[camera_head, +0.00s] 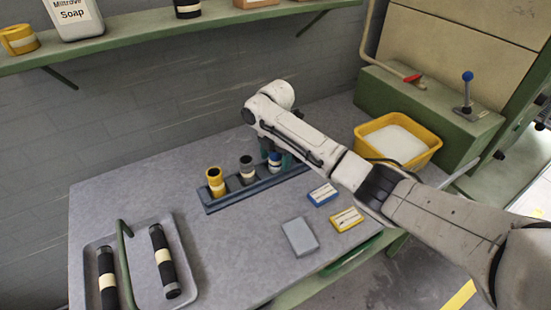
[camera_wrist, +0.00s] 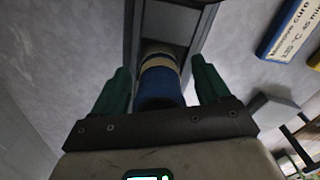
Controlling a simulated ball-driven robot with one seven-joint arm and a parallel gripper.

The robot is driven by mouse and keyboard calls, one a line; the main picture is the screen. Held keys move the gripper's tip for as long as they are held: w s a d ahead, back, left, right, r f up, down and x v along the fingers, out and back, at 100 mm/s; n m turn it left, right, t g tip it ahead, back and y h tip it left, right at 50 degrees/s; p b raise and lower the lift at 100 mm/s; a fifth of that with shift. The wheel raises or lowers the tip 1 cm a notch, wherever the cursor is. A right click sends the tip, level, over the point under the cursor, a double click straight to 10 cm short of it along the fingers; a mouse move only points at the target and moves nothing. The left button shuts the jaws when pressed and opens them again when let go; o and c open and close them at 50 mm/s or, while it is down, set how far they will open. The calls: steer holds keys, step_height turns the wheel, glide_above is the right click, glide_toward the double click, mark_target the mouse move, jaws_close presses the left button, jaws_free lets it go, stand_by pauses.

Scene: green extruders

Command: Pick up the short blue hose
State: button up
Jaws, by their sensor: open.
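The short blue hose (camera_head: 275,160) stands upright in the rack (camera_head: 228,201) on the table, at the right of a grey hose (camera_head: 247,168) and a yellow hose (camera_head: 215,182). In the wrist view the blue hose (camera_wrist: 158,84) shows a pale band and lies between the two green fingers of my gripper (camera_wrist: 160,85). The fingers are open, one on each side, with a visible gap to the hose. In the head view my arm hides most of the gripper and part of the rack's right end.
A tray (camera_head: 196,292) with two black hoses lies at the left. Blue and yellow labelled cards (camera_head: 322,195) (camera_head: 346,219) and a grey block (camera_head: 299,237) lie in front. A yellow bin (camera_head: 436,146) stands at the right. A shelf (camera_head: 130,38) hangs above.

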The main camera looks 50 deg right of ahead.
steer(key=c, duration=1.3)
